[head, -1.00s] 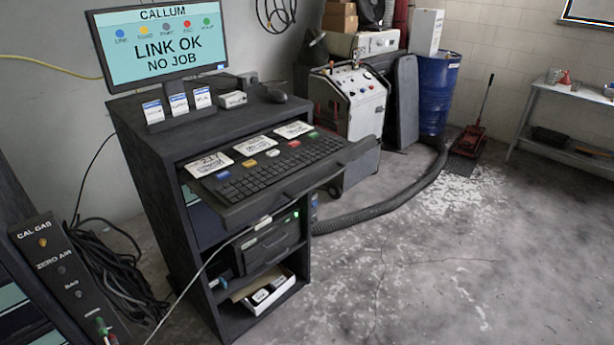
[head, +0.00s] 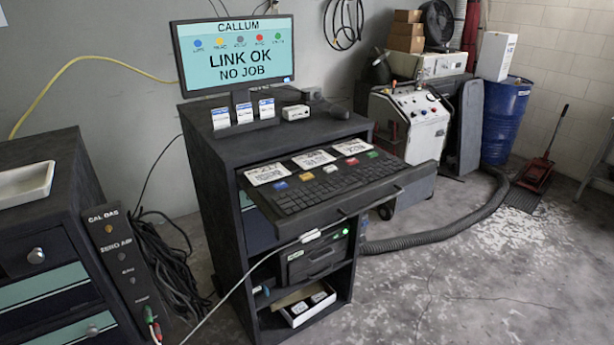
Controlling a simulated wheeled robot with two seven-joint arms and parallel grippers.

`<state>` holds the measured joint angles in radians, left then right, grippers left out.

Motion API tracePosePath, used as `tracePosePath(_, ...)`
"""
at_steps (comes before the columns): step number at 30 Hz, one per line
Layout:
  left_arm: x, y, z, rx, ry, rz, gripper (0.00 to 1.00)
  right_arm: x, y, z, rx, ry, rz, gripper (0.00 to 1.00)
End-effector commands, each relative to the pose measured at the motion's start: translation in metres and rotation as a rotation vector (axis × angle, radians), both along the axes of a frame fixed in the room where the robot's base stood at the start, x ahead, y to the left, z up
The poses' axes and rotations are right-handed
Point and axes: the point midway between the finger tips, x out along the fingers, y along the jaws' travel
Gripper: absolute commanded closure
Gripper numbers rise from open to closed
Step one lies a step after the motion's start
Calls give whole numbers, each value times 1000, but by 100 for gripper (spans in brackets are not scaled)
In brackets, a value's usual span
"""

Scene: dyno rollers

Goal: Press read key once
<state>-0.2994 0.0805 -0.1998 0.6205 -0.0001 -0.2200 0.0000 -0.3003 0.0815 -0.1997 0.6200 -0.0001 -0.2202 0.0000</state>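A black keyboard (head: 330,186) lies on the pulled-out tray of a dark cabinet. Along its back edge are coloured keys: a blue key (head: 280,186), a yellow key (head: 306,177), a red key (head: 351,161) and a green key (head: 372,154). I cannot read which one is the read key. White cards (head: 313,159) lie behind the keys. Neither of my grippers is in view.
A drawer unit (head: 40,215) with a white tray (head: 24,184) and a "CAL GAS" panel (head: 122,262) stand at the left. A grey wheeled machine (head: 412,125), a black hose (head: 440,236) and a blue barrel (head: 503,120) are at the right. Floor at front right is clear.

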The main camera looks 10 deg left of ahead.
Motion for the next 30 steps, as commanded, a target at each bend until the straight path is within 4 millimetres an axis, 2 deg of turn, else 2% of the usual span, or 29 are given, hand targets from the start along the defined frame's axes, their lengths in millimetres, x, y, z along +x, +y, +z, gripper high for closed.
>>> tracePosePath(1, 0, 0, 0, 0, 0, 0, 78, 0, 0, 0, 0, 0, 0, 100)
tracePosePath(5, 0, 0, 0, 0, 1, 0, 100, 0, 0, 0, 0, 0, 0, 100)
tracePosePath(30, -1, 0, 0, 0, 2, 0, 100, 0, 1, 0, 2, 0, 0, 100)
